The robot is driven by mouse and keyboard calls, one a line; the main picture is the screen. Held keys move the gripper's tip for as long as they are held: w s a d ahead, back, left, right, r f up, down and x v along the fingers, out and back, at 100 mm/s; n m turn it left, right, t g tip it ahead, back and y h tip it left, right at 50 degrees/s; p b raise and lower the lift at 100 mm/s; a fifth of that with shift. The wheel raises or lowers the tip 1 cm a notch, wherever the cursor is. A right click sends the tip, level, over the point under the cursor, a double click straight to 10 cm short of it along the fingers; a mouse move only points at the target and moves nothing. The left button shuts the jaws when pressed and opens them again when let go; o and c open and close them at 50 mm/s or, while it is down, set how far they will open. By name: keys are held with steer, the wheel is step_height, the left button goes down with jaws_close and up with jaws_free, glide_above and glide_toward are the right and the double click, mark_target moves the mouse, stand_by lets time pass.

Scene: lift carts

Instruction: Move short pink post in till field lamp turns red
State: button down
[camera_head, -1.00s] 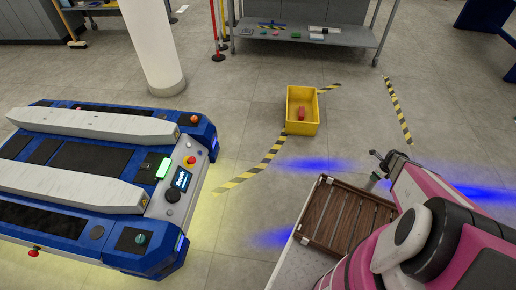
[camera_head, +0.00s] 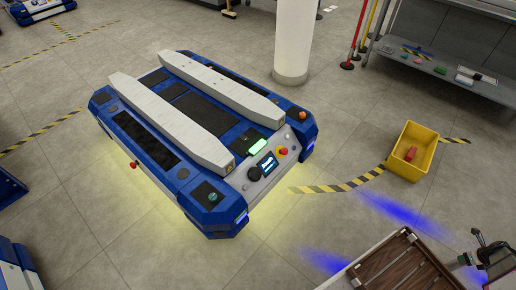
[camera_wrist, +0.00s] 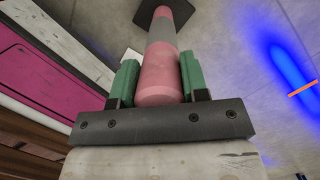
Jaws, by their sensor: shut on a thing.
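The short pink post (camera_wrist: 158,72) fills the middle of the wrist view. It is pink with a grey band and has a dark square base (camera_wrist: 166,12) at its far end. My gripper (camera_wrist: 158,82) has its two green pads on either side of the near pink part and is shut on it. In the head view only part of my gripper end shows at the right edge, and the post cannot be made out there. The blue lift cart (camera_head: 187,172) stands in the middle, with a lit green lamp (camera_head: 257,146) on its end panel and a yellow glow on the floor around it.
A yellow crate (camera_head: 425,165) with a red thing inside stands on the floor at right, beside yellow-black floor tape (camera_head: 340,187). A slatted wooden tray (camera_head: 400,268) is at bottom right. A grey shelf (camera_head: 440,75) and white column (camera_head: 292,40) stand behind. Floor between cart and crate is clear.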

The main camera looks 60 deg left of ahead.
steer(key=shift+s+a, duration=0.35)
steer(key=shift+a, duration=0.55)
steer(key=shift+s+a, duration=0.3)
steer(key=shift+a, duration=0.7)
steer(key=shift+s+a, duration=0.35)
steer(key=shift+a, duration=0.55)
steer(key=shift+s+a, duration=0.35)
steer(key=shift+a, duration=0.7)
steer(key=shift+s+a, duration=0.35)
steer(key=shift+a, duration=0.55)
steer(key=shift+s+a, duration=0.35)
steer(key=shift+a, duration=0.5)
steer(key=shift+f, duration=0.3)
steer(key=c, duration=0.5)
jaws_free()
steer(key=shift+c, duration=0.2)
